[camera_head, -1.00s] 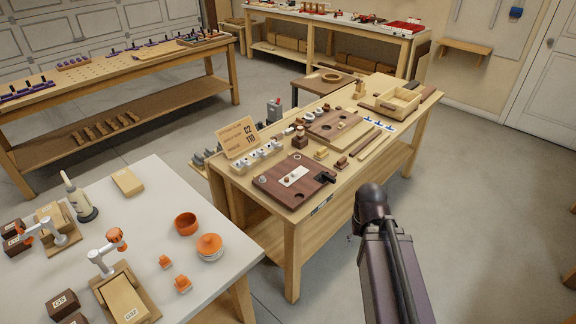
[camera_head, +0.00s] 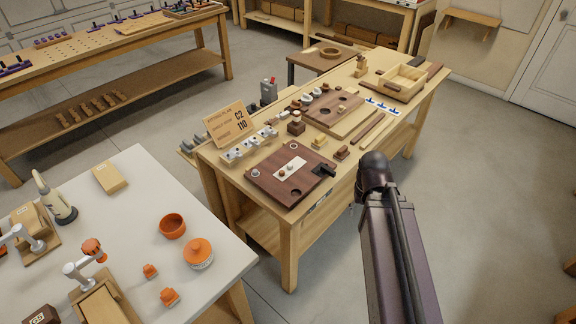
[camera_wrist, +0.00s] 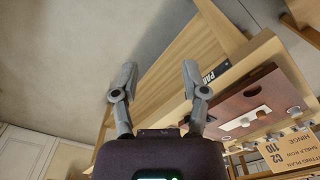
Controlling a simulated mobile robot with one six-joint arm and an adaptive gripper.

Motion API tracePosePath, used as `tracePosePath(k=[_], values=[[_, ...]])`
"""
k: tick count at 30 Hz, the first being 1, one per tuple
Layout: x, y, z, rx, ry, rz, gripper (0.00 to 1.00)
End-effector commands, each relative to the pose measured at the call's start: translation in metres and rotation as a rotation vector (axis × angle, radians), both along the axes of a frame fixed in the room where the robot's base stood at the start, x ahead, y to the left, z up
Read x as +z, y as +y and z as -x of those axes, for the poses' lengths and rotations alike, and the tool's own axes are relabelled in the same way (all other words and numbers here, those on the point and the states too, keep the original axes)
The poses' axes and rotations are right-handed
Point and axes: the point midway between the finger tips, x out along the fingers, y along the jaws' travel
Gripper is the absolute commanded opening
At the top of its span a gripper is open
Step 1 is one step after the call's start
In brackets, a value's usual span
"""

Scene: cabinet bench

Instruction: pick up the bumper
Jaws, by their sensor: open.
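I cannot tell which of the small parts on the wooden bench (camera_head: 240,175) is the bumper. Small pieces there include a yellow block (camera_head: 320,141), a brown block (camera_head: 342,153), a dark block with a pale top (camera_head: 297,126) and a black part (camera_head: 325,170) at the edge of a dark board (camera_head: 268,180). My gripper (camera_wrist: 160,76) is open and empty in the wrist view, its two fingers wide apart. It is away from the small parts, with floor and the bench edge beyond it. In the head view my arm hides the fingers.
A sign (camera_head: 230,124) stands at the bench's left end, and an open wooden box (camera_head: 405,78) at its far end. A white table (camera_head: 130,215) at lower left holds orange pots and clamps. A stool (camera_head: 322,62) stands behind the bench. The floor to the right (camera_head: 490,190) is clear.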

Motion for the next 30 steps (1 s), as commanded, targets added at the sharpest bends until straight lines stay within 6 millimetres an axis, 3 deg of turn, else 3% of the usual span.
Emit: tracePosePath(k=[3, 5, 10, 14, 17, 24, 30], values=[[0.0, 0.0, 0.0, 0.0, 0.0, 0.0, 0.57], [0.0, 0.0, 0.0, 0.0, 0.0, 0.0, 0.72], [0.003, 0.006, -0.012, -0.001, -0.004, 0.001, 0.72], [0.01, 0.02, -0.038, -0.006, -0.014, 0.004, 0.72], [0.017, 0.034, -0.069, -0.017, -0.025, 0.008, 0.72], [0.04, 0.11, -0.158, -0.04, -0.067, 0.013, 0.72], [0.055, 0.18, -0.215, -0.061, -0.1, 0.01, 0.72]])
